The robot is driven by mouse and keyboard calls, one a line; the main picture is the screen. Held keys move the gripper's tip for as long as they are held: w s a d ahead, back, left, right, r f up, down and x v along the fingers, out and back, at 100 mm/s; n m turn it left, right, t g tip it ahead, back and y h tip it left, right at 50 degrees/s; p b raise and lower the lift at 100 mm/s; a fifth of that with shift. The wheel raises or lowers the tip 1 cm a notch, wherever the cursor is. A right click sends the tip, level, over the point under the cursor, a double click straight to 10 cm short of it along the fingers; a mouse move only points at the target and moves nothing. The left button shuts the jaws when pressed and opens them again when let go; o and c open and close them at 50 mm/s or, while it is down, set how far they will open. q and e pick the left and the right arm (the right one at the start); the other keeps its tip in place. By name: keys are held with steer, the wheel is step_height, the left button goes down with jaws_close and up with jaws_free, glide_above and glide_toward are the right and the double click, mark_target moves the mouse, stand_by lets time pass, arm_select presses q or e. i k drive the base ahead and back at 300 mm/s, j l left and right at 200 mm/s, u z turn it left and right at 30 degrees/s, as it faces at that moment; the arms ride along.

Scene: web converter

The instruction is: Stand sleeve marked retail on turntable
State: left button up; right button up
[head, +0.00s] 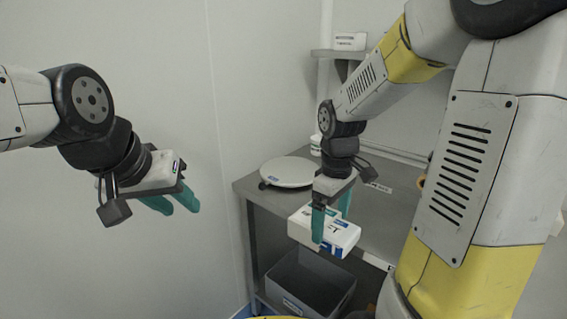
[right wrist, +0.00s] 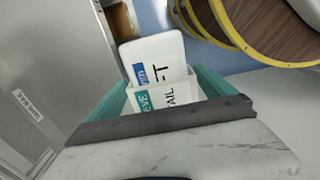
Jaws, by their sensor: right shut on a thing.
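In the head view my right gripper (head: 331,225) is shut on the white sleeve (head: 345,236), above the front of the bench. The round pale turntable (head: 288,172) lies bare on the bench's left part, behind and left of this gripper. My left gripper (head: 178,205) is open and empty, left of the bench.
The grey bench (head: 255,191) has free top around the turntable. A grey bin (head: 318,290) with a label stands below its front. A small white container (head: 315,145) stands behind the turntable. A white labelled box (head: 350,41) sits on a shelf above.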

mark_target(289, 169)
steer(key=i, duration=0.95)
